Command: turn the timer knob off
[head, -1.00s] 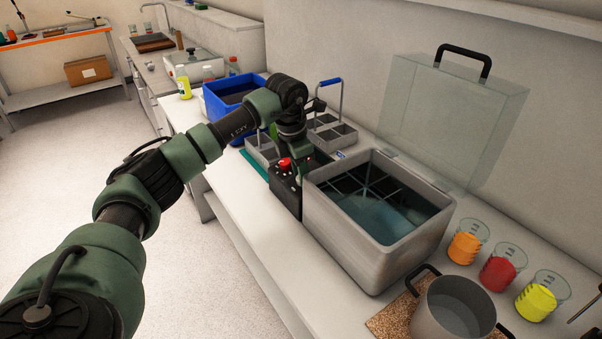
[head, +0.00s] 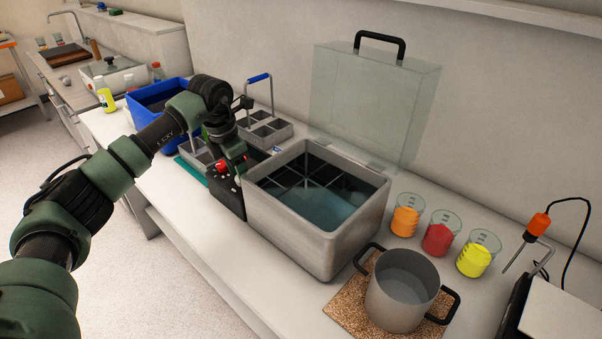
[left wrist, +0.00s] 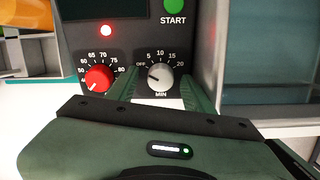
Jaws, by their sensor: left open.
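The timer knob (left wrist: 160,77) is a grey dial marked OFF, 5, 10, 15, 20 and MIN in the left wrist view. Its dark pointer mark appears on its left side, near OFF, but the exact setting is hard to read. My left gripper (left wrist: 158,92) is open, with one green finger on each side of the knob; I cannot tell whether they touch it. The green START button (left wrist: 174,5) is above. In the head view my arm partly hides the dark control box (head: 227,196).
The open water bath (head: 327,238) adjoins the control box, its clear lid (head: 375,105) raised behind. A pot (head: 401,291) on a cork mat and beakers of orange (head: 405,221), red (head: 438,240) and yellow (head: 475,260) stand right. A blue bin (head: 140,112) and metal carriers (head: 265,130) stand left.

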